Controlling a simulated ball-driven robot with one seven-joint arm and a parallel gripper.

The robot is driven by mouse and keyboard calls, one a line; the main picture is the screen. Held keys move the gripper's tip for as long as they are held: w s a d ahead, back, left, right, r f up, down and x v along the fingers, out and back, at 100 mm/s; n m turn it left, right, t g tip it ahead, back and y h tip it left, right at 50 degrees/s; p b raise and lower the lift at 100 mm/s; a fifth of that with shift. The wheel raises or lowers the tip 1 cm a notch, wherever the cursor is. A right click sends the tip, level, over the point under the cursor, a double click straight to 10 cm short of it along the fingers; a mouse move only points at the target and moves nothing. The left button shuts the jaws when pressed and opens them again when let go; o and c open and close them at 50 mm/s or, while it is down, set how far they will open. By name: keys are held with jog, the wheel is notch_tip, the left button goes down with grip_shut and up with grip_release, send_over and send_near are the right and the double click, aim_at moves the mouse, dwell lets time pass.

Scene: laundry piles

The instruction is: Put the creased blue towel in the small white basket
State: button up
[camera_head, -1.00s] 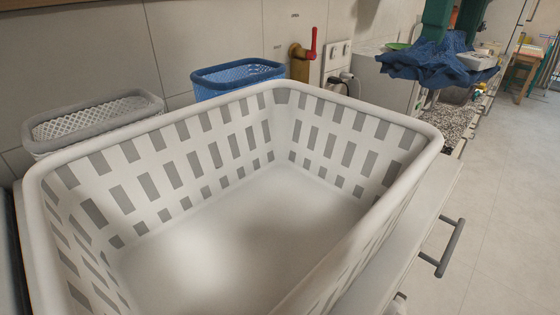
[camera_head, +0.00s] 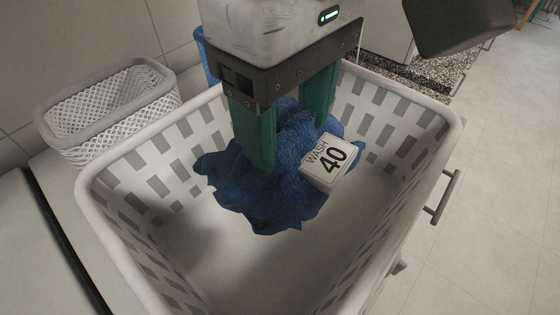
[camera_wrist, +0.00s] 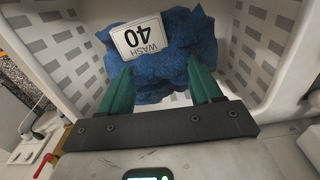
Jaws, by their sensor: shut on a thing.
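My gripper (camera_head: 291,146) is shut on the crumpled blue towel (camera_head: 262,203), with a green finger on each side of it. The towel carries a white tag reading "WASH 40" (camera_head: 327,160). The towel hangs within the rim outline of the wide white slotted basket (camera_head: 108,226); I cannot tell whether it touches the floor. A smaller white lattice basket with a grey rim (camera_head: 108,118) stands to the left, apart from the towel. In the wrist view the towel (camera_wrist: 170,68) bunches between and beyond the fingers (camera_wrist: 160,75), with slotted walls (camera_wrist: 60,45) around it.
A blue basket (camera_head: 203,58) is mostly hidden behind my gripper. A drawer handle (camera_head: 444,198) sticks out on the right of the counter. A red-handled tap (camera_wrist: 44,165) shows in the wrist view. The wide basket's front floor (camera_head: 220,262) is bare.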

aim_at(288, 128)
notch_tip(288, 128, down, 8)
jog(key=shift+f, duration=0.25)
jog(key=shift+f, duration=0.1)
jog(key=o, duration=1.5)
notch_tip(288, 128, up, 12)
jog(key=shift+r, duration=0.1)
